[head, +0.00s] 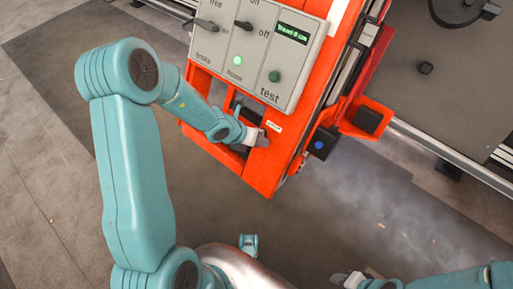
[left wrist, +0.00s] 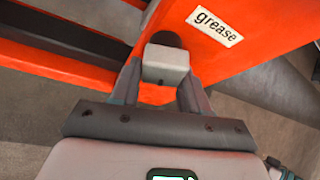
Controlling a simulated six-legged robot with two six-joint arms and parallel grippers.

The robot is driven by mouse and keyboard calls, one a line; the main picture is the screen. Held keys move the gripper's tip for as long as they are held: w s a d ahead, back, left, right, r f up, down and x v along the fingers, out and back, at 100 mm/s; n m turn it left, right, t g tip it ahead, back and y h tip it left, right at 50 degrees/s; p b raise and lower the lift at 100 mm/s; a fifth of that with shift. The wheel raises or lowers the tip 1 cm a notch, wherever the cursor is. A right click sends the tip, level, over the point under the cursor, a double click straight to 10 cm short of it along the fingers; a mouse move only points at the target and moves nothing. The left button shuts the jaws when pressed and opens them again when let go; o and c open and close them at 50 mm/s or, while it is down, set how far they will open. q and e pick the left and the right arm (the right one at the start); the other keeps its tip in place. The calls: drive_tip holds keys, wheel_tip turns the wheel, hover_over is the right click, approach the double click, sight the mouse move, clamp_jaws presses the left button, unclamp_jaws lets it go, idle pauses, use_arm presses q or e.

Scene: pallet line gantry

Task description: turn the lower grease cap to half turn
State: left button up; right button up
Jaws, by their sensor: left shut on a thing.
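The lower grease cap (left wrist: 166,62) shows in the left wrist view as a pale grey block in front of a dark round base on the orange frame. A white label reading "grease" (left wrist: 215,27) sits beside it. My left gripper (left wrist: 158,88) is shut on the cap, one finger on each side. In the head view my left gripper (head: 257,138) reaches the orange frame below the panel, by the small white label (head: 274,126), and mostly hides the cap. My right gripper (head: 347,279) is at the bottom edge, away from the frame; its opening is unclear.
A grey control panel (head: 262,50) with two black levers, a lit green lamp, a green button and a small display is on the orange frame (head: 263,170) above. A black box with a blue button (head: 320,145) juts out at right. The floor below is clear.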

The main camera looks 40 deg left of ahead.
use_arm(q)
drive_tip(key=shift+a+m+b, duration=0.1)
drive_tip(key=shift+m+b, duration=0.3)
drive_tip(key=shift+b, duration=0.35)
drive_tip(key=o, duration=1)
drive_tip(key=shift+c, duration=0.2)
drive_tip(key=p+v, duration=1)
drive_tip(key=v, duration=0.6)
drive_tip(key=shift+d+r+p, duration=0.2)
drive_tip(key=shift+d+p, duration=0.05)
drive_tip(key=shift+p, duration=0.1)
